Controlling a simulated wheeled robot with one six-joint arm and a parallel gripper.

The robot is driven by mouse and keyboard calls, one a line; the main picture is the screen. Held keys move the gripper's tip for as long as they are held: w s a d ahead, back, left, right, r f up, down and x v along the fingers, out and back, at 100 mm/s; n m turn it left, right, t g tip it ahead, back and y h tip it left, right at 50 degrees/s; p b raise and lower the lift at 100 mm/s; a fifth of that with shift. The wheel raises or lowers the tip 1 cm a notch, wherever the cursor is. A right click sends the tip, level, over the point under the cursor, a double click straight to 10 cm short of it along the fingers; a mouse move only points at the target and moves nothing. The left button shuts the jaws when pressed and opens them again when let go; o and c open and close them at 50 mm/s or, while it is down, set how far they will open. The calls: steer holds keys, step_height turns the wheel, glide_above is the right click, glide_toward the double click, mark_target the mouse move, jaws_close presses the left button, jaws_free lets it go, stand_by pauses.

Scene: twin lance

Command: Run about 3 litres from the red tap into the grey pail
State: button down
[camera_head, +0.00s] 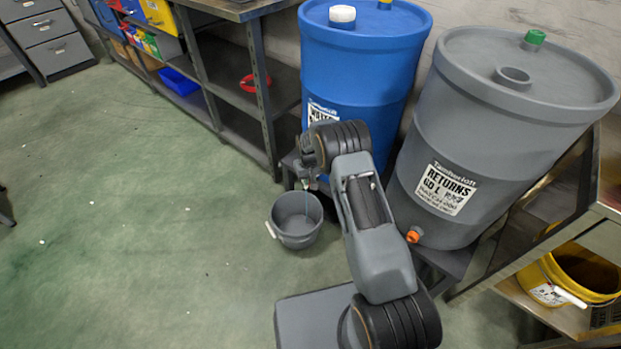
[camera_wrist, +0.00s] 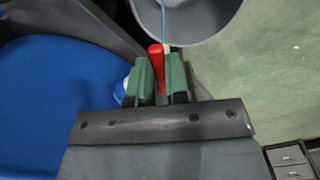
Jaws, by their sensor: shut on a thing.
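The grey pail (camera_head: 297,238) stands upright on the floor in front of the blue drum (camera_head: 385,60). In the wrist view the pail (camera_wrist: 215,28) is at the top, beyond my fingertips. My gripper (camera_wrist: 162,80) is shut on the red tap (camera_wrist: 156,57), its red handle between the two green fingers. A thin bluish stream (camera_wrist: 164,22) runs down into the pail; it shows faintly in the head view. I cannot read the water level in the pail. In the head view my gripper (camera_head: 309,172) is beside the blue drum's lower front, and my wrist hides the tap.
A grey drum (camera_head: 500,130) marked RETURNS, with an orange tap (camera_head: 413,235), stands to the right. A yellow bucket (camera_head: 580,275) sits on the right-hand shelf. Shelving with bins (camera_head: 180,80) lines the back left. The green floor to the left is mostly clear.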

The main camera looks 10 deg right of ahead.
steer(key=shift+a+m, duration=0.35)
steer(key=shift+m, duration=0.75)
steer(key=c, duration=1.1)
jaws_free()
steer(key=shift+r, duration=0.15)
step_height(320, 180, up, 14)
steer(key=p, duration=0.4)
steer(key=shift+f, duration=0.2)
